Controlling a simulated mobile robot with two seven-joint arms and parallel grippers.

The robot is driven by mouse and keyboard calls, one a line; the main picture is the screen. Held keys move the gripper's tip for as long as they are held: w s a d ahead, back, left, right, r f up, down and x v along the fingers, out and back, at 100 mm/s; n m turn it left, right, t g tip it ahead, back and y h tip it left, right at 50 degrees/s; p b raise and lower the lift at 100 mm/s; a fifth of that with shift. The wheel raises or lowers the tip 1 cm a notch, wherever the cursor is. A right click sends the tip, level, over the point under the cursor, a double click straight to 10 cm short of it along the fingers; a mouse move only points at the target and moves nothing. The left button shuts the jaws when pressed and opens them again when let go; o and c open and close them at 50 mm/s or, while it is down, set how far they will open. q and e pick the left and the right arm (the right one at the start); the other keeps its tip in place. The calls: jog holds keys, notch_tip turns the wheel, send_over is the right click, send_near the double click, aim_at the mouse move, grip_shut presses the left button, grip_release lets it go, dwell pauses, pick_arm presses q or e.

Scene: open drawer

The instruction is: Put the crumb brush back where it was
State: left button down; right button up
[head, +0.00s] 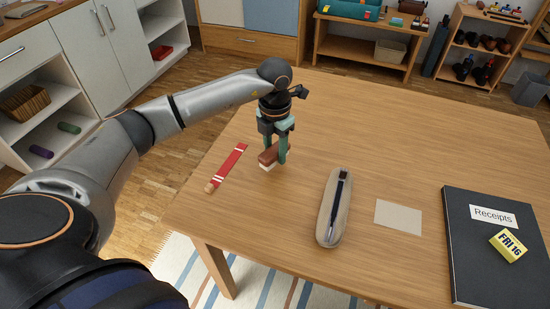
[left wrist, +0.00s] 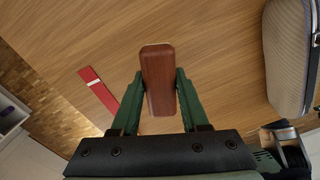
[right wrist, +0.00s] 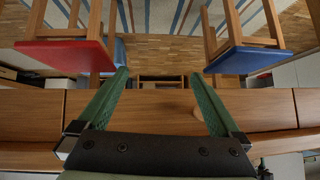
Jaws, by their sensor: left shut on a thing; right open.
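The crumb brush (head: 268,157) has a reddish-brown wooden back and pale bristles underneath. My left gripper (head: 275,158) is shut on it from above, near the table's left side. In the left wrist view the brush (left wrist: 158,75) sits between the two green fingers, its wooden back toward the camera. It is at or just above the tabletop; I cannot tell whether it touches. My right gripper (right wrist: 160,73) is open with nothing between its fingers; it does not show in the head view.
A red strip with white bands (head: 230,163) lies left of the brush. Beyond are a blank card (head: 398,217), a black Receipts folder (head: 480,270) and a yellow date block (head: 508,245). The table's far middle is clear.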

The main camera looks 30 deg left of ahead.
aim_at(275, 159)
pick_arm(q)
jog(key=shift+f, duration=1.4)
jog(key=shift+s+f, duration=0.1)
jog(key=shift+f, duration=0.05)
jog(key=shift+c, duration=2.1)
grip_release()
notch_tip(275, 159, up, 12)
jog(key=shift+r+p, duration=0.2)
jog(key=shift+p, duration=0.25)
